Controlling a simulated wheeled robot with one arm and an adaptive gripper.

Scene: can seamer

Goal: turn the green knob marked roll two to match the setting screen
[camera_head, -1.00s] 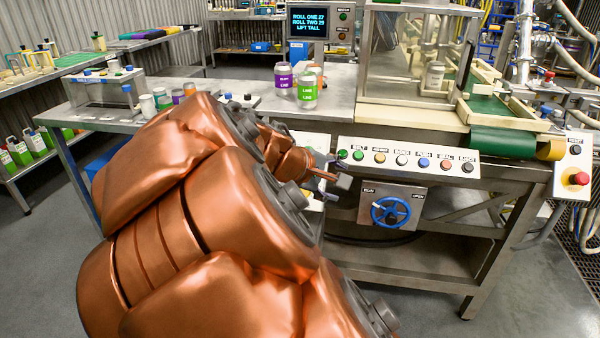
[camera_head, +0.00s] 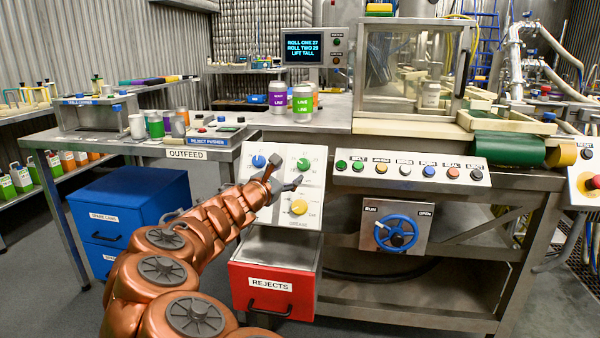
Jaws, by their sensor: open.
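The green knob (camera_head: 303,164) is at the upper right of a white sloped panel (camera_head: 285,153) on the front of the machine. A blue knob (camera_head: 259,161) is to its left and a yellow knob (camera_head: 299,207) below. The knob's printed labels and pointer setting are too small to read surely. My gripper (camera_head: 283,175) is open and empty in front of the panel, below and left of the green knob, seemingly apart from it. It hides the panel's middle. The setting screen (camera_head: 304,47) appears to read roll one 27, roll two 29, lift tall.
A row of coloured buttons (camera_head: 411,171) is right of the panel, with a blue handwheel (camera_head: 396,233) below. An open red rejects drawer (camera_head: 272,285) is under the panel. Cans (camera_head: 303,103) stand on the bench above. A blue cabinet (camera_head: 127,212) is at left.

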